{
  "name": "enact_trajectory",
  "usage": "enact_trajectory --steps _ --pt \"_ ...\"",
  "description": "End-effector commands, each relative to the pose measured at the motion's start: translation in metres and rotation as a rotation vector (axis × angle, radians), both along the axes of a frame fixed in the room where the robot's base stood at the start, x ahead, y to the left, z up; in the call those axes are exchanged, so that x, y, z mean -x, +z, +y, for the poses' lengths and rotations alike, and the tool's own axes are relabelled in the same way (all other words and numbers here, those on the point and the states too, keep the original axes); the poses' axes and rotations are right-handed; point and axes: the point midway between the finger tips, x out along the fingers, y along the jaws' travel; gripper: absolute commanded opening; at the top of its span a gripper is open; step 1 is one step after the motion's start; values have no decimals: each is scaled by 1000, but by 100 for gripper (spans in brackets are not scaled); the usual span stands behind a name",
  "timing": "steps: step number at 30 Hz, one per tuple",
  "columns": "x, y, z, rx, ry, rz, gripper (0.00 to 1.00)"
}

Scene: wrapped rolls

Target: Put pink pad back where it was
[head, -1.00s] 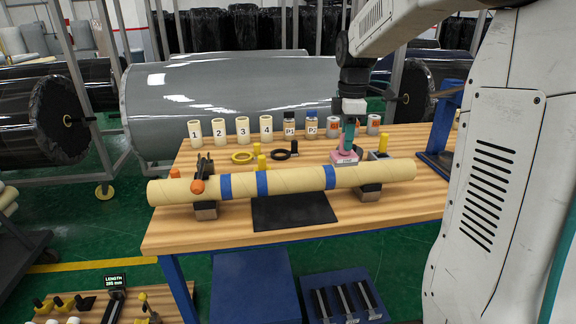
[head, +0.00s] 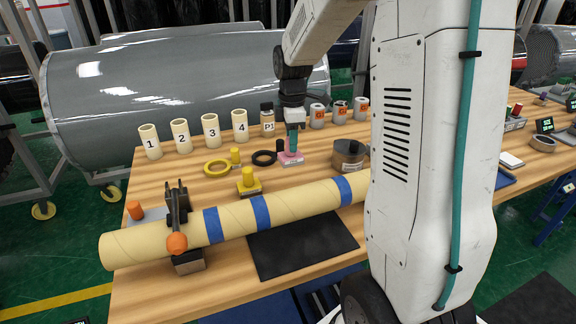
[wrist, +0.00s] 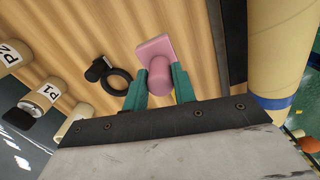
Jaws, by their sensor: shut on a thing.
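The pink pad (head: 290,158) is a flat pink block with a rounded pink knob. My gripper (head: 294,143) has its green fingers shut on the knob, over the wooden table beyond the long tan tube. In the wrist view the pink pad (wrist: 153,48) points toward the tabletop, with the knob between the fingertips of my gripper (wrist: 160,82). I cannot tell whether the pad touches the table. A black ring (head: 264,158) lies just left of it.
The tan tube (head: 285,206) with blue bands lies across the front. A yellow ring (head: 217,168), a yellow knobbed block (head: 249,184) and a dark grey round weight (head: 349,157) are nearby. Numbered cups (head: 211,129) stand behind. My arm hides the table's right-middle part.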

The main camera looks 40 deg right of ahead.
Motion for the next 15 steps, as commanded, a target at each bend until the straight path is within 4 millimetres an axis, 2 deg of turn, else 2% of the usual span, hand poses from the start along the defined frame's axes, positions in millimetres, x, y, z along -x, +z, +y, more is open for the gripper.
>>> enact_trajectory --steps 3,10,15 --pt "0 -21 0 -1 -1 3 8" --pt "1 -40 -1 -1 -2 2 8" --pt "1 -64 -2 -1 -3 3 8"
